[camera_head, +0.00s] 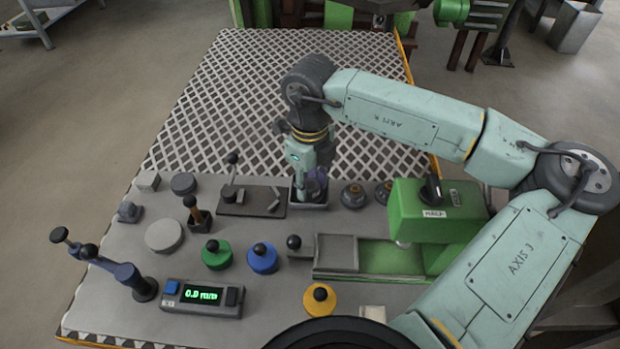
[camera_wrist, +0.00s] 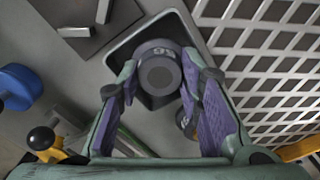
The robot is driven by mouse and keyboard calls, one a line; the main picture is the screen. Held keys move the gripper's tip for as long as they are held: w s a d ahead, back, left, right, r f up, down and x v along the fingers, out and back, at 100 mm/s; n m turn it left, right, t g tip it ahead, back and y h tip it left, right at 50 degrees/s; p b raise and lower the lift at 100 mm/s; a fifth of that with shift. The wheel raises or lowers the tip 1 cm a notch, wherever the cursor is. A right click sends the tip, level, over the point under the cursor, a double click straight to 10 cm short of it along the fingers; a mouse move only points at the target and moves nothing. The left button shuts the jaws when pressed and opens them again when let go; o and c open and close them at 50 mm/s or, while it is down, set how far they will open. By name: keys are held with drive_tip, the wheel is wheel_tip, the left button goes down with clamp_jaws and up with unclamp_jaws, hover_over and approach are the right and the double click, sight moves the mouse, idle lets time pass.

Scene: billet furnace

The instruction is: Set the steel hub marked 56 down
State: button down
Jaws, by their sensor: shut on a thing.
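The steel hub (camera_wrist: 158,73) is a dark grey round piece with a flat face and a pale rim marking, seen upside down in the wrist view, which seems to read 56. My gripper (camera_wrist: 160,85) is shut on it, with a purple-padded finger at each side. The hub is over or inside a small square dark tray (camera_wrist: 191,24); I cannot tell whether it touches the tray floor. In the head view my gripper (camera_head: 314,186) points down into the same tray (camera_head: 309,205), and its fingers hide the hub.
Two similar hubs (camera_head: 353,196) stand just right of the tray. A green press (camera_head: 432,225) is further right. A dark plate with a lever (camera_head: 252,201) lies left. Green and blue knobbed pieces (camera_head: 262,258) and a display box (camera_head: 202,297) are in front. The grating (camera_head: 240,90) behind is clear.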

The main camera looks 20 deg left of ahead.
sight(310, 185)
drive_tip(key=shift+f+b, duration=0.2)
drive_tip(key=shift+b, duration=0.1)
drive_tip(key=c, duration=1.1)
unclamp_jaws()
drive_tip(key=shift+r, duration=0.15)
drive_tip(key=shift+r+p, duration=0.2)
drive_tip(key=shift+p, duration=0.2)
drive_tip(key=shift+w+r+b, duration=0.1)
drive_tip(key=shift+r+b, duration=0.15)
drive_tip(key=shift+b, duration=0.1)
wheel_tip(310, 185, up, 11)
drive_tip(key=shift+r+b, duration=0.15)
drive_tip(key=shift+b, duration=1.1)
